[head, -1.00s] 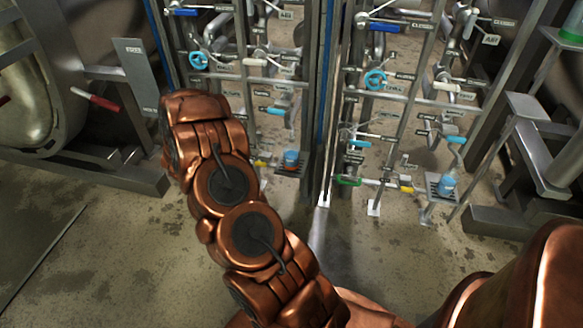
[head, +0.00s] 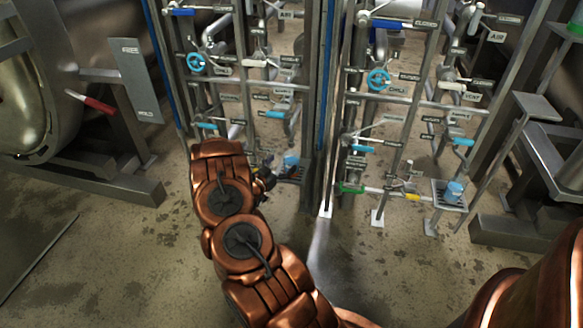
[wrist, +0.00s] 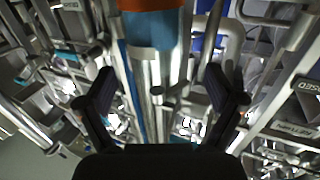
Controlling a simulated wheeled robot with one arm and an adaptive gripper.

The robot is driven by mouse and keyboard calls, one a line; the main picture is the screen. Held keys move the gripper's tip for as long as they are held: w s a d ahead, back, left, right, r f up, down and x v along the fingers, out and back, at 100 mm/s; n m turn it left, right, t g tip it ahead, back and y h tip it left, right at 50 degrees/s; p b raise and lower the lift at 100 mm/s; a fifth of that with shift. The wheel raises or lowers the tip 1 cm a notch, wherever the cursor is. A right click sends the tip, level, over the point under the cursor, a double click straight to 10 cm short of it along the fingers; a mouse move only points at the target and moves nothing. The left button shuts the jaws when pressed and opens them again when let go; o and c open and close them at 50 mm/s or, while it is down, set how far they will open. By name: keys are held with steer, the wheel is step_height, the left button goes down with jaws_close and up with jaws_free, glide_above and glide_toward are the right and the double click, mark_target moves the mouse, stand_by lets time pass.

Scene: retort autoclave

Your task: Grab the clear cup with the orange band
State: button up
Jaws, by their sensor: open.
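In the wrist view, the clear cup with blue in it and an orange band (wrist: 155,30) is at the top centre, ahead of my gripper (wrist: 160,76). The two dark fingers are spread wide with nothing held between them. In the head view, a cup (head: 290,160) stands on a small shelf of the left valve rack. My gripper (head: 267,178) is just left of it, partly hidden behind my copper arm. The band is hard to make out in the head view.
A second blue cup (head: 453,191) stands on a small grated shelf (head: 447,206) of the right rack. Pipes and valves, one with a blue handwheel (head: 379,79), crowd the area behind. A blue-edged post (head: 324,120) stands right of the cup. The floor in front is clear.

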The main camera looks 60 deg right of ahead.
mark_target(292, 156)
steer(key=shift+s+d+r+b, duration=0.15)
steer(key=shift+d+b, duration=0.15)
steer(key=shift+d, duration=0.55)
steer(key=shift+s+d+r+b, duration=0.1)
steer(key=shift+d+b, duration=0.15)
steer(key=shift+d, duration=0.55)
steer(key=shift+s+d+r+b, duration=0.15)
steer(key=shift+d+b, duration=0.15)
steer(key=shift+d, duration=0.55)
steer(key=shift+f, duration=0.1)
steer(key=c, duration=1.3)
steer(key=shift+c, duration=0.7)
